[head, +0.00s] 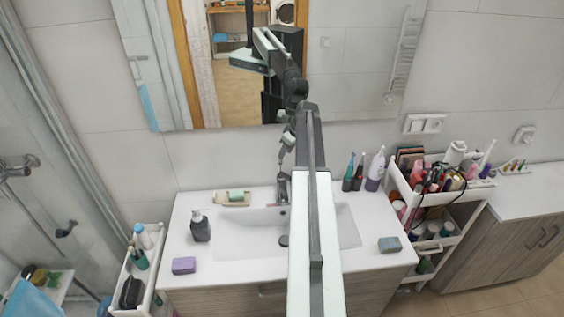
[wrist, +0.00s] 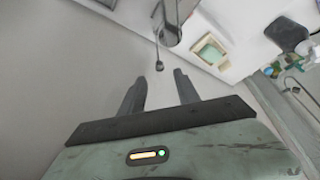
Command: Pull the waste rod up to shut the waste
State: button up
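The waste rod (wrist: 157,46) is a thin dark rod with a small knob at its end, beside the metal faucet (wrist: 172,22) in the wrist view. My gripper (wrist: 160,77) is open, with its two dark fingers apart. The rod's knob shows just beyond the fingertips, in line with the gap between them; I see no contact. In the head view my gripper (head: 286,148) hangs above and behind the faucet (head: 283,188), partly covered by my arm. I cannot make out the rod there. The dark round waste (head: 284,240) lies in the white basin (head: 238,236).
A dish (head: 233,198) with a green item sits left of the faucet. A dark soap dispenser (head: 200,226) and purple block (head: 184,265) stand farther left. Toothbrushes (head: 349,172) stand right. The mirror (head: 350,65) and wall are close behind my gripper.

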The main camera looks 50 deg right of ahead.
jog(key=b+x, duration=0.4)
jog(key=x, duration=0.2)
jog(key=shift+w+d+f, duration=0.1)
jog(key=shift+w+f, duration=0.1)
jog(key=shift+f, duration=0.05)
jog(key=shift+r, duration=0.15)
jog(key=shift+s, duration=0.1)
grip_shut()
dwell(0.8)
